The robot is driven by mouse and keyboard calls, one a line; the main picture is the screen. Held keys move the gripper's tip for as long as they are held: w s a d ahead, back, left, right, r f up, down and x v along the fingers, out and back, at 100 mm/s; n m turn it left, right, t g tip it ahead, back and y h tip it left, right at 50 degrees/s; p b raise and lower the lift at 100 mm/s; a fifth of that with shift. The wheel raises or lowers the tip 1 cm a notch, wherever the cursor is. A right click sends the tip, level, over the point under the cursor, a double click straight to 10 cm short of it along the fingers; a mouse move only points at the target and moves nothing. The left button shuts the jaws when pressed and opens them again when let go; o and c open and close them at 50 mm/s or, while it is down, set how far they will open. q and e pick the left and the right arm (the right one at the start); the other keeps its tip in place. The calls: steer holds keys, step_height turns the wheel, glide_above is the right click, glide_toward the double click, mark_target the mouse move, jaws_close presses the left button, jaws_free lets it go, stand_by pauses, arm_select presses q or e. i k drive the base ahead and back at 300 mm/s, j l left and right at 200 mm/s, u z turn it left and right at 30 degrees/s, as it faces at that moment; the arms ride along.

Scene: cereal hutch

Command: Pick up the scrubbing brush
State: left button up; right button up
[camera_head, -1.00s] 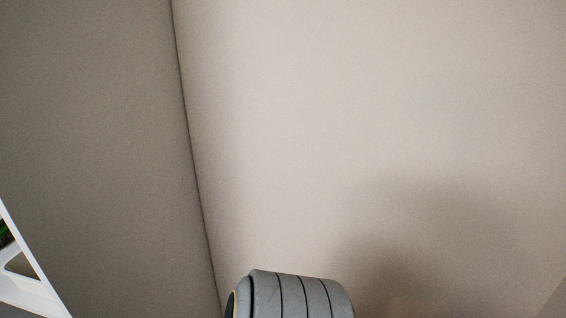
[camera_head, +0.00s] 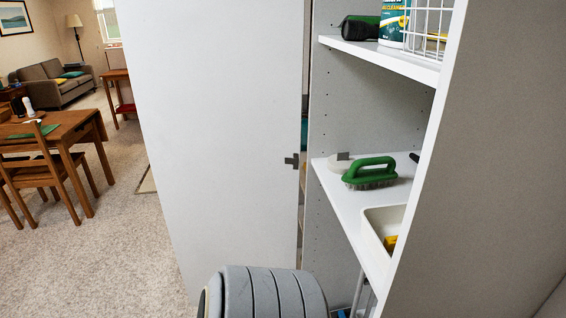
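The scrubbing brush (camera_head: 369,174) has a green looped handle and pale bristles. It lies bristles down on the middle shelf (camera_head: 340,199) of a white hutch, close to the shelf's front edge. A pale round item (camera_head: 341,162) sits just behind it to the left. Neither of my grippers is in view. A grey ribbed rounded part, which looks like one of my arm links, shows at the bottom centre, below and left of the brush.
A white bin (camera_head: 378,252) stands in front of the brush on the same shelf. A wire basket (camera_head: 430,20) and a dark-and-green item (camera_head: 360,27) are on the shelf above. A white door panel (camera_head: 225,130) stands left. A dining table (camera_head: 60,140) is farther off.

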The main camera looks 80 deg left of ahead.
mark_target(356, 177)
steer(key=u, duration=1.95)
steer(key=i+j, duration=0.1)
steer(key=j, duration=0.3)
